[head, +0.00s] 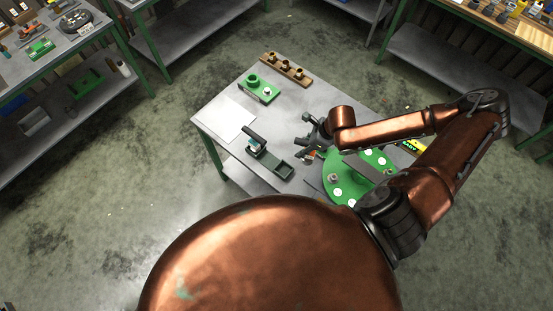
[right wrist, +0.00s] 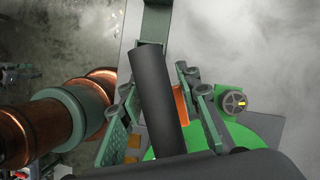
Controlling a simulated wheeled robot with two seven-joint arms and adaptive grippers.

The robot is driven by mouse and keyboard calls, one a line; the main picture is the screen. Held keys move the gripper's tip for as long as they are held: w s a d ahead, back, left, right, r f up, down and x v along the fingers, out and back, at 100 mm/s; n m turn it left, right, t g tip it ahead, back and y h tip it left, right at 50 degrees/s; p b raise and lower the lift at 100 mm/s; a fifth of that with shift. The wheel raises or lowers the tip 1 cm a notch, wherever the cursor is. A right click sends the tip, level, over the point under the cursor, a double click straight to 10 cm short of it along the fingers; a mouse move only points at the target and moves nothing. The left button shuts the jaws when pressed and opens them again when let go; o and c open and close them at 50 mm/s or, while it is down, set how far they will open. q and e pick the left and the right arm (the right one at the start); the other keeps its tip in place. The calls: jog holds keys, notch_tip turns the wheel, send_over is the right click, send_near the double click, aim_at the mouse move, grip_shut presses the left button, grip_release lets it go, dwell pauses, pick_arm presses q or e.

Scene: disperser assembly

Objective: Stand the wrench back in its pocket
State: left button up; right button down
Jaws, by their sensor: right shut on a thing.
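My right gripper (head: 308,147) is above the table, just right of the dark green holder (head: 270,160). In the right wrist view, a dark grey bar, which looks like the wrench (right wrist: 156,95), lies slightly tilted between the fingers (right wrist: 160,110). The gripper is shut on it. The wrench's far end is hard to make out in the head view. The holder has an open rectangular pocket at its near right end and an upright dark tool (head: 253,134) at its other end. My left gripper is not in view.
A round green plate (head: 346,188) with white spots lies right of the gripper, partly under my right arm. A green block (head: 259,88) and a wooden rack (head: 285,68) with brass parts stand at the back. A white sheet (head: 231,120) lies flat at the table's left.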

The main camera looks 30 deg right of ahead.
jog(key=w+a+f, duration=0.1)
jog(key=a+f, duration=0.1)
jog(key=f, duration=0.1)
jog(key=w+a+f+p, duration=0.1)
jog(key=w+a+f, duration=0.1)
jog(key=a+f, duration=0.1)
jog(key=w+a+f+p, duration=0.1)
jog(key=a+f, duration=0.2)
jog(key=f, duration=0.1)
jog(key=shift+w+a+f, duration=0.15)
jog(key=shift+f, duration=0.25)
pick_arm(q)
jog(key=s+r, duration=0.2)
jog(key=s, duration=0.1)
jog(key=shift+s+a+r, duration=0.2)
